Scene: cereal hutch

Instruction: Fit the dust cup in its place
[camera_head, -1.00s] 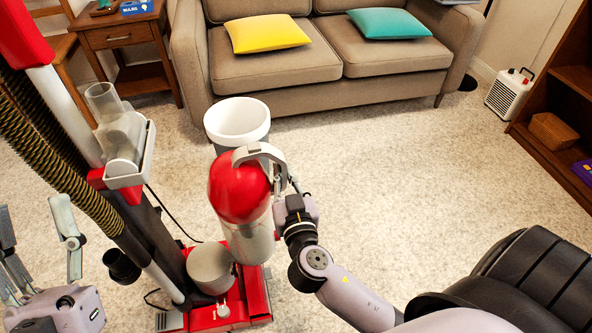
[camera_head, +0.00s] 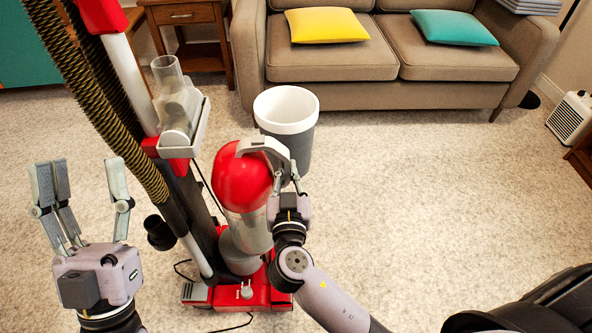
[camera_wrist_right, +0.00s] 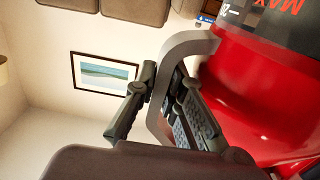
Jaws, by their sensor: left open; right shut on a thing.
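The dust cup (camera_head: 242,183) has a red domed top, a clear lower part and a grey handle (camera_head: 265,146). It is held nearly upright in front of the vacuum cleaner (camera_head: 180,195), its lower end overlapping the grey round part (camera_head: 236,260) on the red base (camera_head: 258,293). I cannot tell whether they touch. My right gripper (camera_head: 288,178) is shut on the cup's handle. The right wrist view shows its fingers (camera_wrist_right: 165,105) around the grey handle (camera_wrist_right: 158,95), beside the red cup (camera_wrist_right: 260,95). My left gripper (camera_head: 85,190) is open and empty, left of the vacuum.
A white and grey bin (camera_head: 290,115) stands just behind the cup. A ribbed hose (camera_head: 110,125) runs down the vacuum's left side, near my left gripper. A sofa (camera_head: 385,75) and side table (camera_head: 190,25) are at the back.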

